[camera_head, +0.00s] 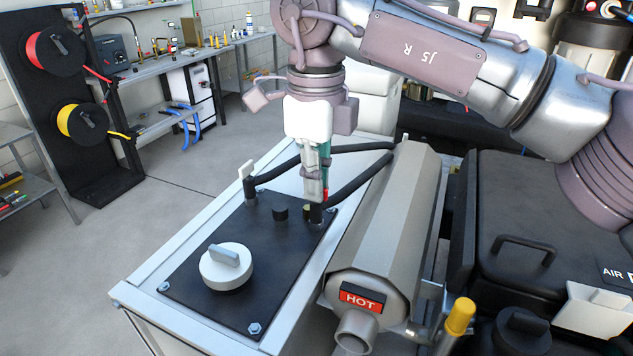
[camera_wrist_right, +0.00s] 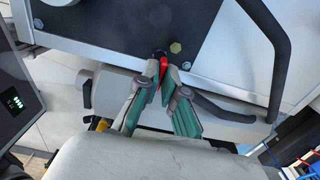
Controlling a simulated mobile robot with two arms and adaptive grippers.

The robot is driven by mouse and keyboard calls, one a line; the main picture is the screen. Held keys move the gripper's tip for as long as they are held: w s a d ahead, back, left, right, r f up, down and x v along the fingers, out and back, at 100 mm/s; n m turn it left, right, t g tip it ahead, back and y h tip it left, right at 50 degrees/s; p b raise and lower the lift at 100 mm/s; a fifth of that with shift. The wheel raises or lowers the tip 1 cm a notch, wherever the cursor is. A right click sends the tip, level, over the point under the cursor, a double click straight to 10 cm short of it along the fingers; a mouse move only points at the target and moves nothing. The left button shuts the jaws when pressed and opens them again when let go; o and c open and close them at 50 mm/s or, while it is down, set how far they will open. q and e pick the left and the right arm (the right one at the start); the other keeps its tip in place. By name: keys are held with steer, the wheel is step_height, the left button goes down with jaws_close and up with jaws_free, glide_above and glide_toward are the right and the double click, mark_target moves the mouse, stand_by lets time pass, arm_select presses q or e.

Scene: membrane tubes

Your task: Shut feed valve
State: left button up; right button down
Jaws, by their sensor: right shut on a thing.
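My right gripper (camera_head: 318,182) points down over the far right corner of a black plate (camera_head: 190,272). In the wrist view the right gripper (camera_wrist_right: 163,80) has its green-backed fingers closed around a small red valve handle (camera_wrist_right: 163,67). A sliver of the red handle also shows beside the fingers in the head view (camera_head: 326,188); most of it is hidden. A white valve lever (camera_head: 247,165) stands upright on the plate's far left corner, apart from the gripper. Which valve is the feed valve cannot be told from labels. My left gripper is not in view.
A white round knob (camera_head: 226,268) sits on the plate's near part. Black hoses (camera_head: 357,178) run from the valves. A grey canister marked HOT (camera_head: 385,235) lies close on the right. A black case (camera_head: 560,230) stands farther right. Open floor lies left.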

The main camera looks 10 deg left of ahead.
steer(key=shift+r, duration=0.15)
stand_by(0.3)
steer(key=c, duration=1.3)
jaws_free()
step_height(320, 180, up, 12)
